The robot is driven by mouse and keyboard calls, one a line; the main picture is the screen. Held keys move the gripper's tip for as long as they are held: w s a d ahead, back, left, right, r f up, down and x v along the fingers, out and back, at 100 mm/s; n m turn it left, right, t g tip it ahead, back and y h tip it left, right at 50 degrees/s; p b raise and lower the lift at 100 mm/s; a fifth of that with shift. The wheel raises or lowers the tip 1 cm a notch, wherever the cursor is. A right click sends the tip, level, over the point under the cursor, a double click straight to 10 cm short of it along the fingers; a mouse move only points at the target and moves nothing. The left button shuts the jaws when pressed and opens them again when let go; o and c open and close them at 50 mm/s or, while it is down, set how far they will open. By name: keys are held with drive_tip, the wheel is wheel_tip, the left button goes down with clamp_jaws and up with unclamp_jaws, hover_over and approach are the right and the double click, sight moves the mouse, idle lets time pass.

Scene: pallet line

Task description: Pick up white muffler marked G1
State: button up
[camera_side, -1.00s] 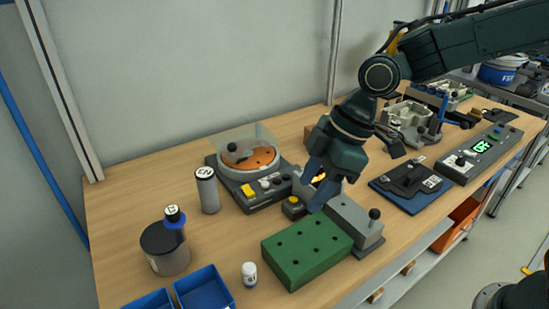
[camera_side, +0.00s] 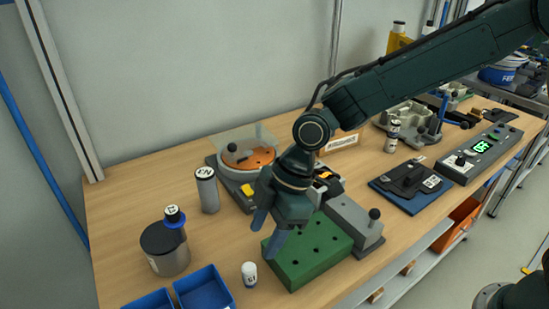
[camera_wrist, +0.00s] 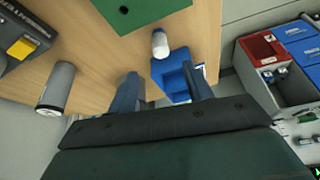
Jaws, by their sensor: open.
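The small white muffler (camera_side: 249,274) stands upright on the wooden bench, between the green block and the blue bins. Its mark is too small to read with certainty. It also shows in the wrist view (camera_wrist: 160,45), at upper centre beyond my fingers. My gripper (camera_side: 267,236) is open and empty, tilted downward, above and behind the muffler and by the left edge of the green block in the side view. In the wrist view my open fingers (camera_wrist: 160,92) reach up from the bottom, with the muffler lying between their lines and apart from them.
The green block (camera_side: 308,252) with holes stands right of the muffler. Blue bins (camera_side: 204,288) sit close to its left. A grey cylinder (camera_side: 208,190), a dark round container (camera_side: 165,250) and a bowl feeder (camera_side: 248,160) stand further back. Open bench lies between them.

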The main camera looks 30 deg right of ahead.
sight(249, 266)
drive_tip(key=shift+x, duration=3.2)
drive_tip(key=shift+f, duration=0.15)
drive_tip(key=shift+x, duration=2.45)
drive_tip(key=shift+a, duration=0.15)
drive_tip(key=shift+s, duration=0.1)
drive_tip(key=c, duration=1.1)
drive_tip(key=shift+r, duration=0.25)
wheel_tip(249, 266, up, 20)
drive_tip(key=shift+f, duration=0.15)
